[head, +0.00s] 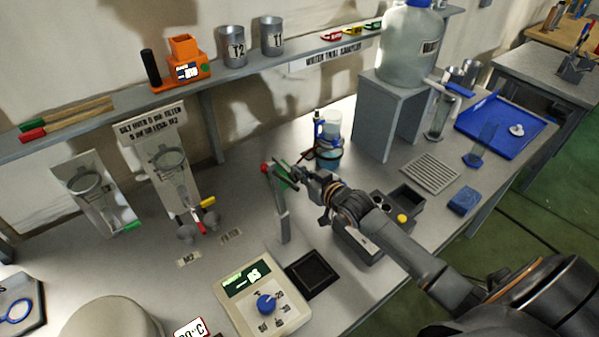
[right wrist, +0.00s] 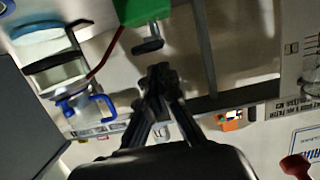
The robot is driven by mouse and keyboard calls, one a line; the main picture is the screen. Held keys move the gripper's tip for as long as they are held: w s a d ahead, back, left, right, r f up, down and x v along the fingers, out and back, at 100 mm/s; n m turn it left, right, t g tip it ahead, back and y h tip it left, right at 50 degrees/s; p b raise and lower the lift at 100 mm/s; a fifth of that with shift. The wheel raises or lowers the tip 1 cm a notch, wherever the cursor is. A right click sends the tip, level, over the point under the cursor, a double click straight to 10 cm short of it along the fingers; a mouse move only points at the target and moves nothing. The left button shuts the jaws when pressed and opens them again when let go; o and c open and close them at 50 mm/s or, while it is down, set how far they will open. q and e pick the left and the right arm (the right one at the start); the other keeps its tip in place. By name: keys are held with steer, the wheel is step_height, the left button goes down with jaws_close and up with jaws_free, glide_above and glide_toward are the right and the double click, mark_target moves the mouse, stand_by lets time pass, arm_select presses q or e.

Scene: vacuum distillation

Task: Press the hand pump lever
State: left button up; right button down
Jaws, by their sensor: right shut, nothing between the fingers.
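In the head view a green pump body (head: 284,178) sits at the top of a grey post (head: 283,217), with a red knob (head: 264,168) on its left side. My right gripper (head: 299,174) is at the right side of the green body, shut and empty. In the right wrist view its fingertips (right wrist: 158,72) are together just below a dark knob-like part (right wrist: 148,40) under the green body (right wrist: 142,10). I cannot tell whether they touch it. A red knob (right wrist: 296,166) shows at lower right there. My left gripper is not in view.
A bottle with a blue part (head: 327,135) stands behind the pump. A grey stand (head: 385,115) with a large jar is at the back right. A shelf (head: 120,122) runs along the wall.

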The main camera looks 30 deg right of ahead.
steer(key=shift+f, duration=0.65)
